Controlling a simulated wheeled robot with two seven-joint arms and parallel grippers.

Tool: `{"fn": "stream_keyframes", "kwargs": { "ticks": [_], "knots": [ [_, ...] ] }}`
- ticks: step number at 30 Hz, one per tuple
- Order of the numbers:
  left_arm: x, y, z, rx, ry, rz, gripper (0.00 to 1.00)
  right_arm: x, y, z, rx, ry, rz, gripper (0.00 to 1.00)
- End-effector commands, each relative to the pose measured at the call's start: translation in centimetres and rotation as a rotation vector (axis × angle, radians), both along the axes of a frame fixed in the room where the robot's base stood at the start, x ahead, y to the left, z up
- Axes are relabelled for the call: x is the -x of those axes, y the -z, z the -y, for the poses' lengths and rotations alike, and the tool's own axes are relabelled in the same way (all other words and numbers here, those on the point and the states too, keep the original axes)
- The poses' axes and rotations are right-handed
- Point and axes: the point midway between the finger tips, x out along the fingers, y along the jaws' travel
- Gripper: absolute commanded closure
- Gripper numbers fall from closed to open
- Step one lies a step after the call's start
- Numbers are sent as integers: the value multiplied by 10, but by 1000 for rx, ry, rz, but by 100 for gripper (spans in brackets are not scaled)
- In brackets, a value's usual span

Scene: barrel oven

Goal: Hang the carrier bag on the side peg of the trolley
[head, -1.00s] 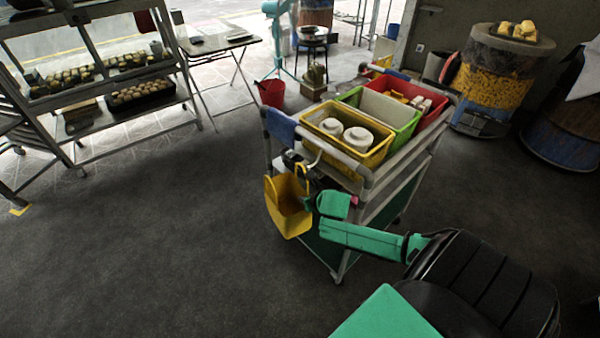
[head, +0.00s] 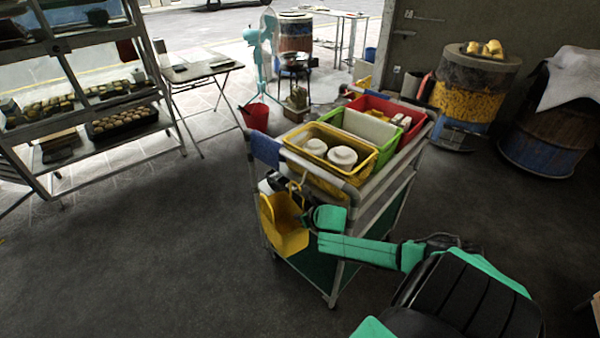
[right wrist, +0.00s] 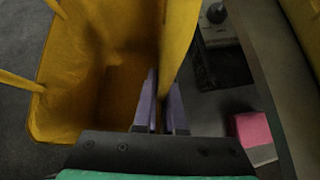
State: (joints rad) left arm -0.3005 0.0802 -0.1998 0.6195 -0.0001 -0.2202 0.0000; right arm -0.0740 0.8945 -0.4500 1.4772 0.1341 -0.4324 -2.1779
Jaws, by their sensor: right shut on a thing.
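The yellow carrier bag (head: 283,232) hangs upright at the near end of the trolley (head: 352,198), below its top rail. My right gripper (head: 305,217) is shut on the bag at its right side. In the right wrist view, the purple-grey fingers (right wrist: 160,110) pinch the bag's yellow wall (right wrist: 178,50), with the open inside of the bag (right wrist: 115,75) to the left. A thin yellow handle loop (head: 297,186) rises above the bag near the trolley's end. I cannot make out the side peg, or whether the handle touches it. My left gripper is not in view.
Yellow (head: 370,160), green and red (head: 405,107) crates fill the trolley top. A blue cloth (head: 264,148) hangs on its left corner. A pink item (right wrist: 254,132) shows beside the trolley in the right wrist view. The floor left of the trolley is clear.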

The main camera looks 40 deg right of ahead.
Motion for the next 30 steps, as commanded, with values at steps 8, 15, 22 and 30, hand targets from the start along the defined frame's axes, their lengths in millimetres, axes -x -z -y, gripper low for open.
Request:
{"fn": "stream_keyframes", "kwargs": {
  "ticks": [8, 15, 22, 30],
  "knots": [
    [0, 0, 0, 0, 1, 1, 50, 0, 0, 0, 0, 0, 0, 73],
    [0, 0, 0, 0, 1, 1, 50, 0, 0, 0, 0, 0, 0, 57],
    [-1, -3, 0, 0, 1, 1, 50, 4, -5, 0, 1, 1, -1, 57],
    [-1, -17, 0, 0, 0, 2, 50, 33, -32, -5, 2, 0, -4, 57]
  ]
}}
